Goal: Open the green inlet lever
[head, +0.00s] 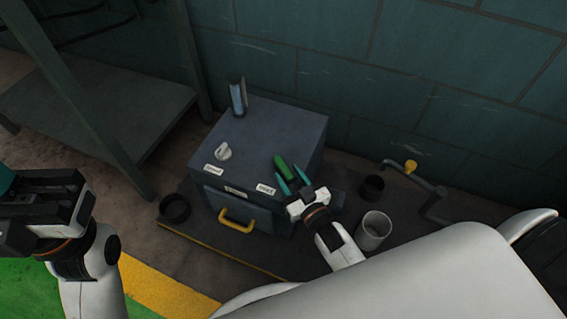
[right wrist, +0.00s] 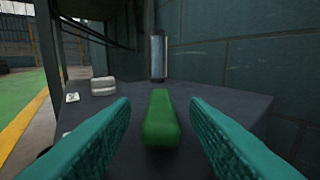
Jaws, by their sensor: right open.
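The green inlet lever (head: 284,167) lies on top of the dark grey box, near its right front corner. My right gripper (head: 292,180) is at the lever, with teal fingers open. In the right wrist view the lever (right wrist: 160,120) stands between the two open fingers (right wrist: 160,135), with a gap on each side. My left gripper (head: 75,200) is at the left edge of the head view, far from the box; its fingertips are not clearly shown.
The box (head: 270,130) also carries a white knob (head: 223,152) and a metal cylinder (head: 238,96). A yellow handle (head: 237,220) is on its front. Dark cups (head: 174,208) and a grey cup (head: 373,230) stand beside it. A crank with a yellow knob (head: 410,166) is at right.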

